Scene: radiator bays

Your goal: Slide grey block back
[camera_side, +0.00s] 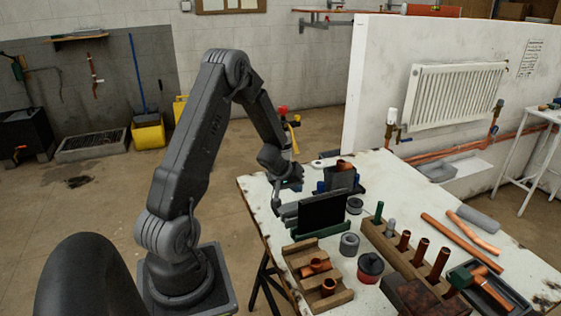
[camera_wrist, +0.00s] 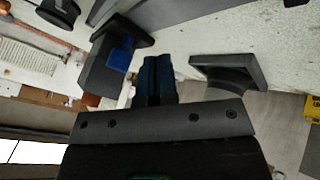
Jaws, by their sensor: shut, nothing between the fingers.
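A dark grey block (camera_side: 341,179) with blue at its sides stands on the white table, with a copper fitting above it. It is the likeliest grey block, but I cannot be sure. A dark grey shape with a blue face (camera_wrist: 103,68) shows at the upper left of the wrist view and may be the same one. My gripper (camera_side: 286,187) is over the table's left part, left of the block and apart from it in the side view. In the wrist view its two dark blue fingers (camera_wrist: 158,66) are together and empty.
The upright black panel (camera_side: 321,213) stands in front of the block. A wooden rack (camera_side: 317,279) with copper fittings, a red-and-black pot (camera_side: 370,267) and a wooden holder (camera_side: 405,255) with copper tubes stand nearer. A white wall (camera_side: 440,60) with a radiator (camera_side: 455,95) rises behind the table.

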